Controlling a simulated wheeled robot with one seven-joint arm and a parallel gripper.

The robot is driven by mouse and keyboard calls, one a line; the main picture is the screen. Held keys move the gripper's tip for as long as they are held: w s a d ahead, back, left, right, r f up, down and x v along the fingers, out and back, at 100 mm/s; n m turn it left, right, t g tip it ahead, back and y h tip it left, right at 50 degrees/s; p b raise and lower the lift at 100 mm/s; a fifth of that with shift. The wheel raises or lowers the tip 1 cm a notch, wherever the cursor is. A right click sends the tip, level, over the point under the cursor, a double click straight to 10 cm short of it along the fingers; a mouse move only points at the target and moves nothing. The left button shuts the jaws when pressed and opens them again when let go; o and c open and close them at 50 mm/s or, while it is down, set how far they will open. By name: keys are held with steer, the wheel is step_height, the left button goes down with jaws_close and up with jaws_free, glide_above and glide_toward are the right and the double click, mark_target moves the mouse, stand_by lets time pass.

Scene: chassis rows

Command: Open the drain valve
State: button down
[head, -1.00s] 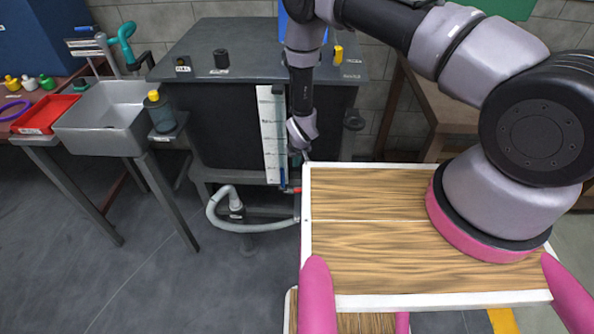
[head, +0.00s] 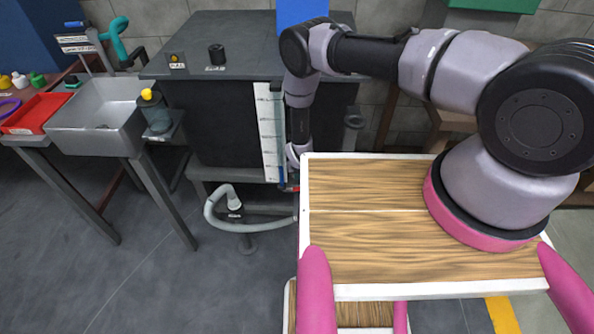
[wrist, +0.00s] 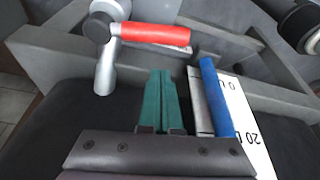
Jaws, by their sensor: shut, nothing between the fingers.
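The drain valve shows in the wrist view as a red lever (wrist: 155,34) on a grey metal body (wrist: 106,50) at the upper left. The lever points right, across the body. My gripper (wrist: 167,76) has green fingers, pressed together and empty. In that view the fingertips are below the red lever, apart from it in the picture; the depth gap is hard to judge. In the head view my wrist (head: 294,155) hangs in front of the dark tank (head: 225,125), and my fingers and the lever are hidden or too small to make out.
A blue bar (wrist: 216,97) and a white scale (wrist: 252,130) stand just right of the fingers. The scale (head: 268,130) runs up the tank's front. A grey hose (head: 215,215) curves below the tank.

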steer(key=shift+s+d+f, duration=0.1)
steer(key=shift+s, duration=0.55)
steer(key=shift+s+d+f, duration=0.1)
steer(key=shift+s, duration=0.55)
